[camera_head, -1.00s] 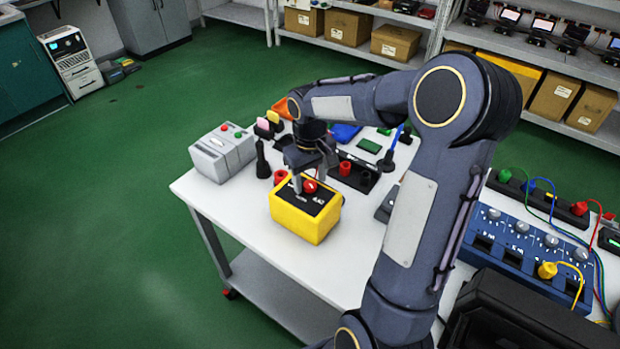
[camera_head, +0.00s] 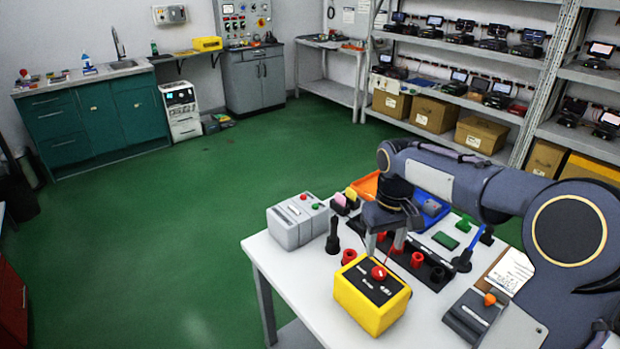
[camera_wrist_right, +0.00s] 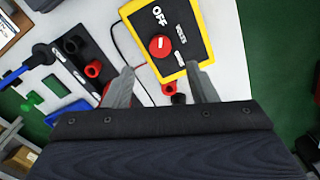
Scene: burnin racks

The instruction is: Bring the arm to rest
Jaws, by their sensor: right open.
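My right gripper (camera_head: 384,240) is open and empty. It hangs above the white table, just behind the yellow box in the head view. The yellow box (camera_head: 362,305) has a black top with a red knob (camera_head: 379,272). In the right wrist view the open fingers (camera_wrist_right: 160,92) show over the table, with the box (camera_wrist_right: 192,62) beyond them, its top marked OFF. I cannot tell whether a fingertip touches the box. My right arm (camera_head: 450,180) reaches in from the right. My left gripper is not in view.
On the white table (camera_head: 290,268) stand a grey box with buttons (camera_head: 297,221), a black rack with red sockets (camera_head: 428,268), a blue tray (camera_head: 432,212) and a dark device with an orange knob (camera_head: 474,314). Shelves (camera_head: 470,95) stand behind. Green floor at left is clear.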

